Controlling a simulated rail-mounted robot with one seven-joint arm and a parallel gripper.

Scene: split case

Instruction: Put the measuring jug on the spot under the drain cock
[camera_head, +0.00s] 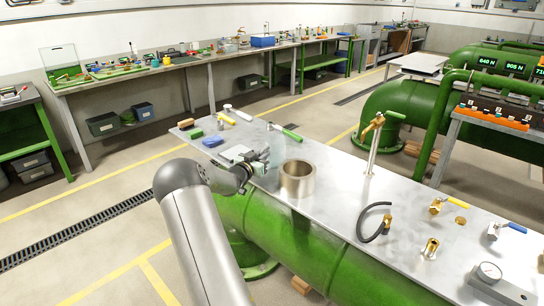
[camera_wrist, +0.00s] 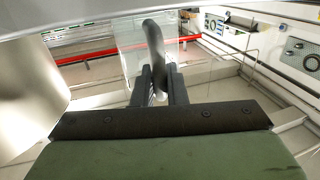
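The measuring jug (camera_wrist: 130,50) is clear, with a dark handle (camera_wrist: 153,45) that shows in the wrist view. My gripper (camera_wrist: 160,85) has its two dark fingers close together on either side of the handle, apparently shut on it. In the head view my gripper (camera_head: 262,160) is over the left part of the steel bench top. The jug is hard to make out there. The drain cock (camera_head: 374,123) is a brass tap on an upright steel pipe, right of my gripper. I cannot make out a marked spot below it.
An open metal cylinder (camera_head: 297,180) stands between my gripper and the drain cock. Bare bench top (camera_head: 335,185) lies right of the cylinder.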

